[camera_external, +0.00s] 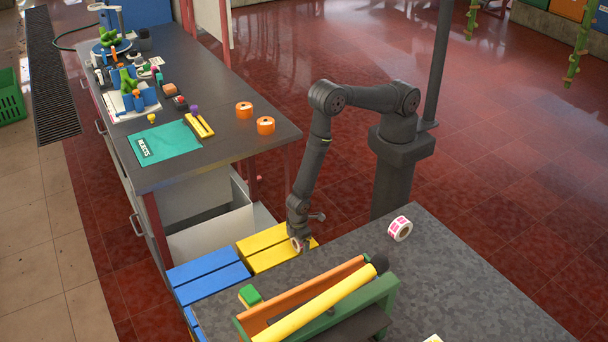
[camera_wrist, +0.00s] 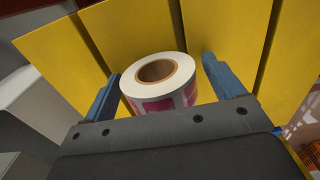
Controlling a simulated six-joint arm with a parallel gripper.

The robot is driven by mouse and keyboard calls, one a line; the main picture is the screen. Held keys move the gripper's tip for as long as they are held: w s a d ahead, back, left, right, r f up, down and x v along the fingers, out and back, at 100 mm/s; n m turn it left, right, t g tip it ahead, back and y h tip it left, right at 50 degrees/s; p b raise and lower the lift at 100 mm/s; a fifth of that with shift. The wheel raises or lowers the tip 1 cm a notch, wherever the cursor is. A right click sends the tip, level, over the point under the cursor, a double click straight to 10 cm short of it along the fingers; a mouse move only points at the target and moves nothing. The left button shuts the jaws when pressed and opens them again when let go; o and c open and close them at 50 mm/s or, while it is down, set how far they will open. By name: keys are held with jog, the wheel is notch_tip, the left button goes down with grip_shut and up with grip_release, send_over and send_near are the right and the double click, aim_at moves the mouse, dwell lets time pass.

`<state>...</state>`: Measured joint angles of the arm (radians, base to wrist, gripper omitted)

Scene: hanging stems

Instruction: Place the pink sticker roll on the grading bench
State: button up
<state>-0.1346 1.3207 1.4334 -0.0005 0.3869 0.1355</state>
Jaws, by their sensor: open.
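A white roll with pink-magenta labels and a brown core (camera_wrist: 158,92) is between the two blue fingers of my gripper (camera_wrist: 163,88) in the wrist view. The fingers are open, one on each side of the roll, with a gap at the right finger. In the external view this roll (camera_external: 296,244) shows small below my gripper (camera_external: 301,238), over the yellow slats; contact with them is unclear. A second white roll with pink-red labels (camera_external: 400,228) lies on the grey front bench (camera_external: 480,290). A dark bench (camera_external: 240,135) stands at left; which one is the grading bench is unclear.
Yellow slats (camera_external: 262,238) and blue slats (camera_external: 208,270) lie between the benches. The front bench bears a green-framed stand with a yellow bar (camera_external: 318,303) and a green block (camera_external: 249,295). The left bench holds a teal mat (camera_external: 164,142), orange rolls (camera_external: 265,125) and tools.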

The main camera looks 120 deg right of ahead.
jog(key=shift+o, duration=0.4)
notch_tip(320, 180, up, 12)
jog(key=shift+r, duration=0.15)
dwell(0.3)
